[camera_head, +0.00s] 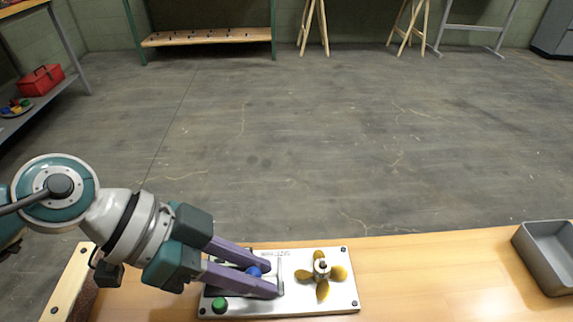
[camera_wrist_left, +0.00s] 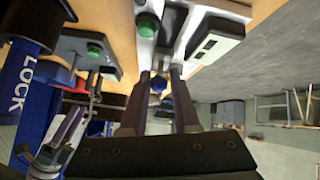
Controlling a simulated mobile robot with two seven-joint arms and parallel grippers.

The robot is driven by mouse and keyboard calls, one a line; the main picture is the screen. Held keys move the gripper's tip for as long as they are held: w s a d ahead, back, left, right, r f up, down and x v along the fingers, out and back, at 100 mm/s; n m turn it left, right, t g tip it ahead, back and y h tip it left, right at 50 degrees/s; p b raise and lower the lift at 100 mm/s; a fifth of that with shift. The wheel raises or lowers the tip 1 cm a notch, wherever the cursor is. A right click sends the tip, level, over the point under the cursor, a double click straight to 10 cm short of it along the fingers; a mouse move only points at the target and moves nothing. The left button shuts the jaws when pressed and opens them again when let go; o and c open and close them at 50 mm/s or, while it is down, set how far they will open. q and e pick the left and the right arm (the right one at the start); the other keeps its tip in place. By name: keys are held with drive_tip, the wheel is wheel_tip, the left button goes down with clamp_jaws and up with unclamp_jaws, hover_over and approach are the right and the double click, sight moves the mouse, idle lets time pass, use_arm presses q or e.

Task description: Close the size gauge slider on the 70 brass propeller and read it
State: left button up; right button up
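The size gauge is a silver plate (camera_head: 345,300) on the wooden bench, with a green knob (camera_head: 219,304) at its lower left corner. The brass propeller (camera_head: 336,273) lies flat on its right part. A grey upright slider jaw (camera_head: 280,275) stands left of the propeller, with a gap between them. My left gripper (camera_head: 273,279) has its purple fingers on either side of a blue knob (camera_head: 254,271); the knob also shows between the fingers in the left wrist view (camera_wrist_left: 158,84). Finger contact is unclear. Print on the plate is too small to read. My right gripper is not in view.
A grey bin (camera_head: 548,255) stands at the bench's right end. The bench between the plate and bin is clear. Beyond the bench is open floor. In the left wrist view a white box with a dark window (camera_wrist_left: 213,40) lies near the fingers; no reading is legible.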

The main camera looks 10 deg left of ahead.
use_arm(q)
drive_tip(key=shift+s, duration=0.1)
clamp_jaws()
drive_tip(key=shift+d, duration=0.15)
idle(0.7)
